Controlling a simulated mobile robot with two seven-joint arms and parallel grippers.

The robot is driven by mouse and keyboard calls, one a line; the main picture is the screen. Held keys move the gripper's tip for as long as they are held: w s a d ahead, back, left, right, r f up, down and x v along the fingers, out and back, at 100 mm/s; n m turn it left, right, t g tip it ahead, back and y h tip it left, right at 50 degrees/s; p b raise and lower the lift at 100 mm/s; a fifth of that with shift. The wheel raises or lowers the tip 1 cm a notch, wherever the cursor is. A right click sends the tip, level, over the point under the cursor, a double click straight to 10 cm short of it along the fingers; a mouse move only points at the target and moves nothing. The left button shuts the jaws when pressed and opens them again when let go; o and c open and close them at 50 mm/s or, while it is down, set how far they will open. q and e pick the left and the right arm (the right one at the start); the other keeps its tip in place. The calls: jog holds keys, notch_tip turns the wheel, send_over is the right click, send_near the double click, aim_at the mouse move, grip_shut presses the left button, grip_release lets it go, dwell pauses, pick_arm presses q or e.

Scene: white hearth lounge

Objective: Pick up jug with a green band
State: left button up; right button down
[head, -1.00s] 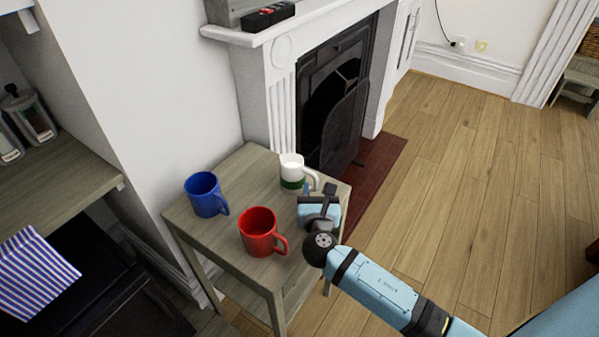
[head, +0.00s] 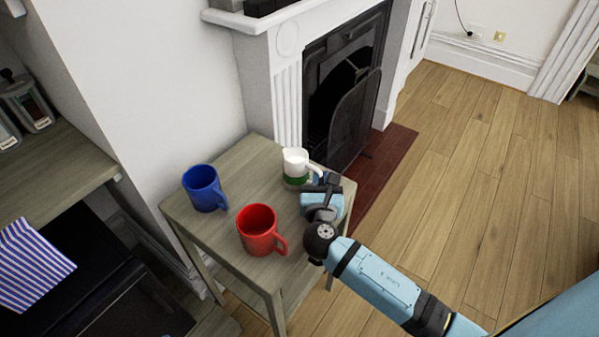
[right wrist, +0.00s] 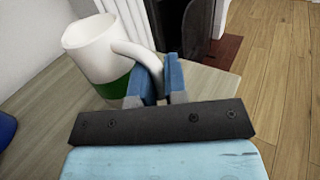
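The jug with a green band (head: 296,165) is white with green around its lower part. It stands at the back right of the small wooden table (head: 245,165). Its handle points right, toward my right gripper (head: 322,181). In the right wrist view, the jug (right wrist: 92,50) is at upper left, and its handle runs down between the blue fingers of my right gripper (right wrist: 158,82). The fingers are close together with the handle between them, and look shut on it. The jug's base is partly hidden in the wrist view. My left gripper is not in view.
A red mug (head: 257,230) stands at the table's front and a blue mug (head: 202,187) at its left. The fireplace (head: 345,95) and white wall are behind. A shelf unit (head: 60,175) stands at left. The wooden floor (head: 480,170) at right is clear.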

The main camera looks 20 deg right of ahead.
notch_tip(320, 180, up, 20)
jog(key=p, duration=0.6)
jog(key=shift+r, duration=0.1)
dwell(0.4)
